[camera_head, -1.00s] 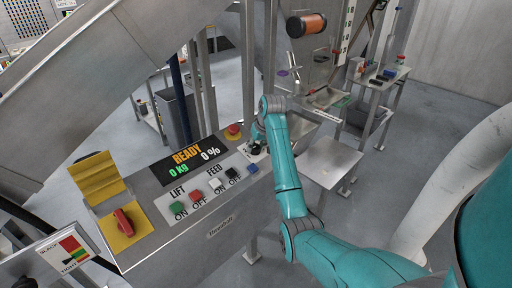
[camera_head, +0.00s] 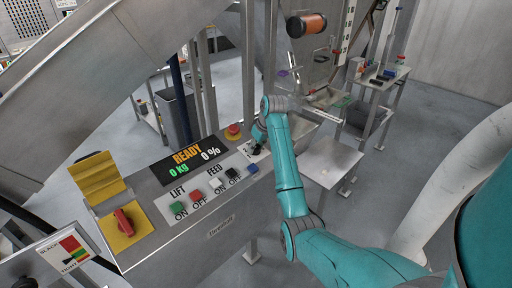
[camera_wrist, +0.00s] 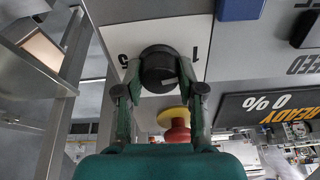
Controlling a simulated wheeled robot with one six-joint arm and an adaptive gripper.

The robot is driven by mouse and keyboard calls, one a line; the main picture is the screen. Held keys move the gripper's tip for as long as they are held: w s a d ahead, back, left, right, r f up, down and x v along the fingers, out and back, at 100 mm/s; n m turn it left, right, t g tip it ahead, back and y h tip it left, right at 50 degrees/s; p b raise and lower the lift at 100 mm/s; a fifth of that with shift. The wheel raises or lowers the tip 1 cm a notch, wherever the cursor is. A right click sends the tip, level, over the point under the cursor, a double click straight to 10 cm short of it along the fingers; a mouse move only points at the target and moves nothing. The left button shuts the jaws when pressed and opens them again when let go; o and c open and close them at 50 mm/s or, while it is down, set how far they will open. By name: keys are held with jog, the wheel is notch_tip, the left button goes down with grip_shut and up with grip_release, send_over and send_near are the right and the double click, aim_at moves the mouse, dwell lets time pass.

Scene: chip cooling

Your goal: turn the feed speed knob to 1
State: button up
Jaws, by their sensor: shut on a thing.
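The feed speed knob (camera_wrist: 158,68) is a round black dial on a white label plate. In the wrist view a "5" (camera_wrist: 122,60) is printed to its left and a "1" (camera_wrist: 196,53) to its right. A pale mark shows on the knob's lower right part; I cannot tell exactly which number it points at. My gripper (camera_wrist: 159,82) is shut on the knob, with a finger on each side of it. In the head view my gripper (camera_head: 257,146) is at the right end of the control panel and largely hides the knob.
The emergency stop (camera_head: 233,131) stands close by my gripper; its red button and yellow collar (camera_wrist: 176,124) also show in the wrist view. A blue button (camera_head: 253,168) is beside the knob. The display (camera_head: 188,158) reads READY, 0 kg, 0 %. A red switch (camera_head: 123,222) is at far left.

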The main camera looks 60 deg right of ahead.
jog(key=o, duration=1.1)
jog(key=shift+o, duration=0.2)
